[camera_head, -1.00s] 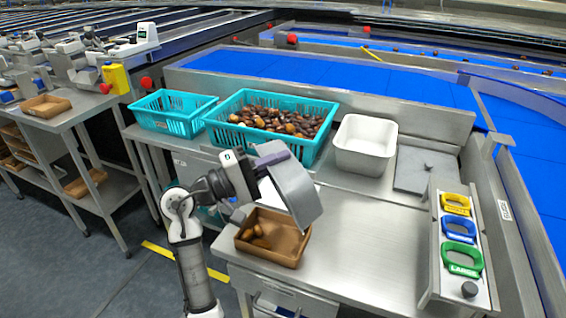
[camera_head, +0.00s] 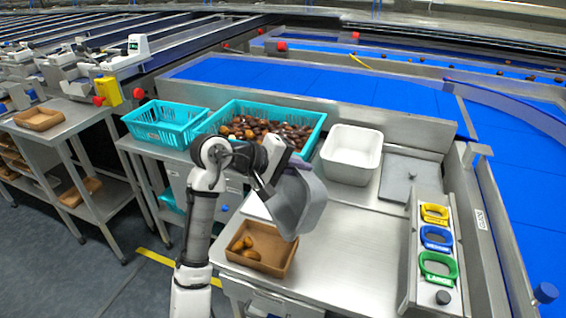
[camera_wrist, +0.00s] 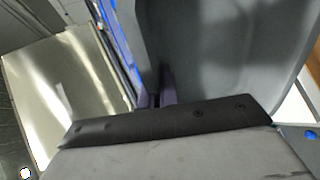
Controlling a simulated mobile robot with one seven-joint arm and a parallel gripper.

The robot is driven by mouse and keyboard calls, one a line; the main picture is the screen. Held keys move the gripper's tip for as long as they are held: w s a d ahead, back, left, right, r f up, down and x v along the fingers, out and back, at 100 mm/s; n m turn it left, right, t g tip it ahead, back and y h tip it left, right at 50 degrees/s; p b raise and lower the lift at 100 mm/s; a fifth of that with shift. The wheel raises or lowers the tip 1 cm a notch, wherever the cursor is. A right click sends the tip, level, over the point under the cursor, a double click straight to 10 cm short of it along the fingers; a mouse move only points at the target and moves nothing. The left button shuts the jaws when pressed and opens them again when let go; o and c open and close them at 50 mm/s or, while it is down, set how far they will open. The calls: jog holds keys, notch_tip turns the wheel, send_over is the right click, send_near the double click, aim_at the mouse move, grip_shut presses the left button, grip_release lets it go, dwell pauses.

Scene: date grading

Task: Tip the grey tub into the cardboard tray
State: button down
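The grey tub (camera_head: 300,207) hangs steeply tilted in the air above the brown cardboard tray (camera_head: 277,270). My gripper (camera_head: 301,163) is shut on the tub's wall at its upper edge; the purple fingers (camera_wrist: 166,88) show against the tub (camera_wrist: 215,45) in the wrist view. The tub's inside is turned away from the head camera, so I cannot tell what is left in it. The cardboard tray sits on the steel bench below, near its front left edge. A few brown dates (camera_head: 246,246) lie in its left part. The tub partly overlaps the tray's far side.
A teal crate full of dates (camera_head: 318,122) and another teal crate (camera_head: 150,122) stand behind. A white tub (camera_head: 352,153) is at the back. A panel with yellow, blue and green rings (camera_head: 437,240) stands at right. The bench (camera_head: 350,255) right of the tray is clear.

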jog(key=w+d+f+g+y+p, duration=0.3)
jog(key=d+f+g+y+p, duration=0.3)
jog(key=y+p, duration=0.4)
jog(key=shift+y, duration=1.2)
